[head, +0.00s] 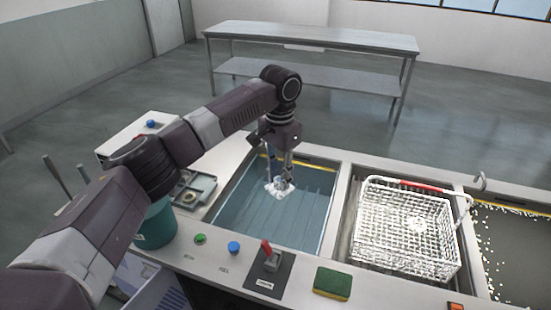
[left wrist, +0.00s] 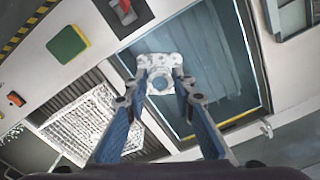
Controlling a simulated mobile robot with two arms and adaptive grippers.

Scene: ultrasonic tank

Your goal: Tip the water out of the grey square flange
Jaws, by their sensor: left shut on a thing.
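My left gripper (head: 281,178) is shut on the grey square flange (head: 275,191), which looks pale, with lobed corners and a round hub. In the left wrist view the flange (left wrist: 160,62) sits between the two blue-padded fingers (left wrist: 165,85), with its round opening showing. The gripper points down over the blue water-filled tank (head: 305,222). I cannot tell whether the flange touches the water or how much water it holds. My right gripper is not in view.
A white wire basket (head: 408,262) with a red handle bar stands right of the tank. A green-yellow sponge (head: 332,284), a red lever (head: 268,251) and buttons line the front. A square tray (head: 195,190) and teal bucket (head: 157,227) are left. A metal table (head: 310,38) stands behind.

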